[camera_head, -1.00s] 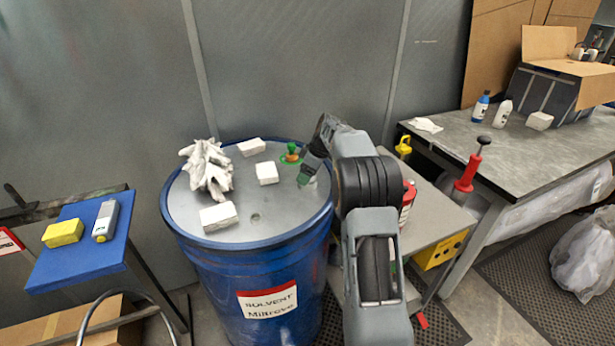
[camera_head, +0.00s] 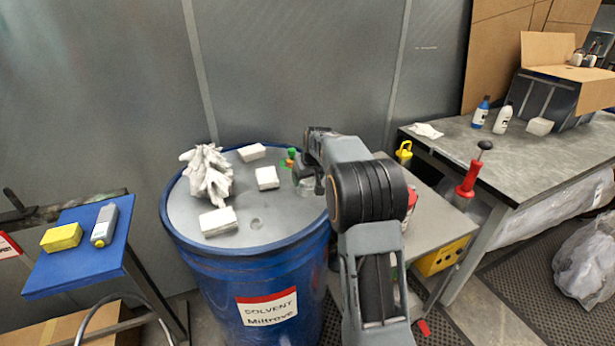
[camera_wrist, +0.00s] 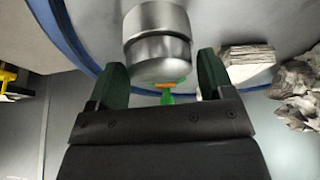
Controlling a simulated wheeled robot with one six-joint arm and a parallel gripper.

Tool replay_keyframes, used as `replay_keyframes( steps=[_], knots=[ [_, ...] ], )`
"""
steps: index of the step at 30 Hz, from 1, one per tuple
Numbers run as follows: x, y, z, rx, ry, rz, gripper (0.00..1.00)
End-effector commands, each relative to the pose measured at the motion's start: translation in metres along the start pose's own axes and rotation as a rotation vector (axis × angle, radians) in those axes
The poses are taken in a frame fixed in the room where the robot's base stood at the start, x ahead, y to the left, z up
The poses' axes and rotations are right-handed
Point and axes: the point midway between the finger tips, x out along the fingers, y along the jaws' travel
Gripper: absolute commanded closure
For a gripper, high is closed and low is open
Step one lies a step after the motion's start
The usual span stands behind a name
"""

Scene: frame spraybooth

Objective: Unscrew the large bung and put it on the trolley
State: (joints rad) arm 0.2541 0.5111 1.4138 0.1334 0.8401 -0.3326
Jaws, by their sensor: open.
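The large bung looks to be the silver metal cylinder (camera_wrist: 157,42) in the wrist view. It stands on the lid of the blue solvent drum (camera_head: 225,285), and a greyish cylinder (camera_head: 307,188) shows there below my gripper (camera_head: 306,175) in the head view. My gripper is open, with its two dark green fingers (camera_wrist: 160,72) on either side of the cylinder's near end in the picture. I cannot tell whether they touch it. The trolley (camera_head: 440,215), with a grey top, stands right of the drum, partly hidden by my arm.
A green and orange fitting (camera_head: 291,157) stands close by my gripper. White blocks (camera_head: 219,222) and a crumpled white rag (camera_head: 208,176) lie on the lid. A red pump (camera_head: 469,178) and a yellow-handled item (camera_head: 404,152) stand near the trolley. A workbench (camera_head: 520,150) is at right.

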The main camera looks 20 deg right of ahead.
Motion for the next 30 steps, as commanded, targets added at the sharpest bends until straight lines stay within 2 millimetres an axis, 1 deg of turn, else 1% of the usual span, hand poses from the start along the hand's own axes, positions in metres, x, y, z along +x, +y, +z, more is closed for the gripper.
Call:
replay_keyframes(
  steps=[4,9,15,24,26,30],
  knots=[
    [-0.0010,-0.0013,-0.0003,0.073,-0.002,0.031,0.25],
    [-0.0004,-0.0018,-0.0002,0.229,-0.002,0.097,0.25],
    [0.0004,-0.0018,-0.0001,0.356,-0.001,0.149,0.25],
    [0.0003,-0.0014,0.0000,0.382,0.000,0.158,0.25],
    [0.0003,-0.0014,0.0000,0.382,-0.001,0.158,0.30],
    [0.0004,-0.0015,0.0000,0.381,-0.001,0.158,0.43]
  ],
)
